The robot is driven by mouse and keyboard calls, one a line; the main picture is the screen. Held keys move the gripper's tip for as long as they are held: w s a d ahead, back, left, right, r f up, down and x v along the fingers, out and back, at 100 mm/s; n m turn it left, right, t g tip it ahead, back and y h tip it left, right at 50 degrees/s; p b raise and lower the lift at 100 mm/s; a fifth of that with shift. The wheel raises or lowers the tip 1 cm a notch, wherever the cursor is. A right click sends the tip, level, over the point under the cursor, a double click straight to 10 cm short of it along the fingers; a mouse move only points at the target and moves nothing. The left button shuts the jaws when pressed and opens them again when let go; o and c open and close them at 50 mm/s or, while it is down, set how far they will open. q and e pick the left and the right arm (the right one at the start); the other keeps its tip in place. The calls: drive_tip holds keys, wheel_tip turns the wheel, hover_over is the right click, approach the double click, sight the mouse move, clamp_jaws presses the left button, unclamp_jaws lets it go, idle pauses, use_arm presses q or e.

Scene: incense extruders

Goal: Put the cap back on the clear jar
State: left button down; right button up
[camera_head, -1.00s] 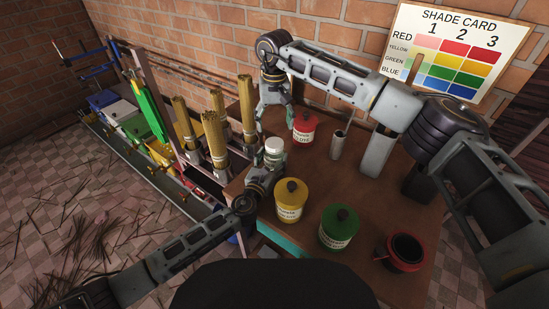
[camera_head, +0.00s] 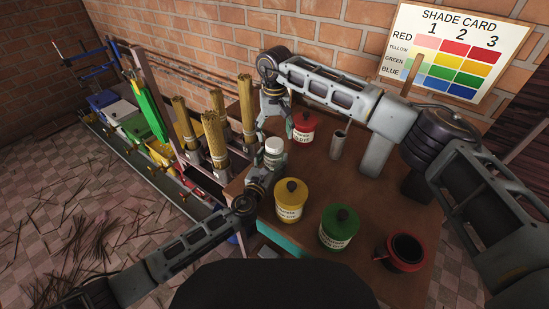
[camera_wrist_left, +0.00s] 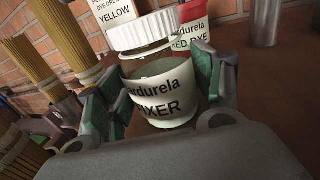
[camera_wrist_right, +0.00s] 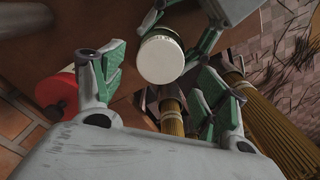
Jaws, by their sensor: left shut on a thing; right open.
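The clear jar (camera_wrist_left: 160,95), labelled FIXER, is held upright in my left gripper (camera_wrist_left: 155,100), whose green-padded fingers are shut on its sides. In the head view the jar (camera_head: 272,159) is small, near the table's left edge. The white ribbed cap (camera_wrist_left: 143,32) sits at the jar's mouth, looking slightly tilted; I cannot tell if it is fully seated. It also shows from above in the right wrist view (camera_wrist_right: 160,59). My right gripper (camera_wrist_right: 162,72) is open and empty above the cap, with the cap appearing between its spread fingers, apart from them.
A red jar (camera_head: 303,128) stands close behind, a metal cup (camera_head: 338,144) right of it. Yellow (camera_head: 289,203) and green (camera_head: 338,230) jars and a red-rimmed pot (camera_head: 403,251) stand in front and right. Stick bundles (camera_head: 215,140) stand left. Table's middle is clear.

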sight(274, 142)
drive_tip(key=shift+f, duration=2.05)
drive_tip(key=c, duration=1.1)
drive_tip(key=shift+o, duration=0.2)
drive_tip(key=shift+m, duration=0.3)
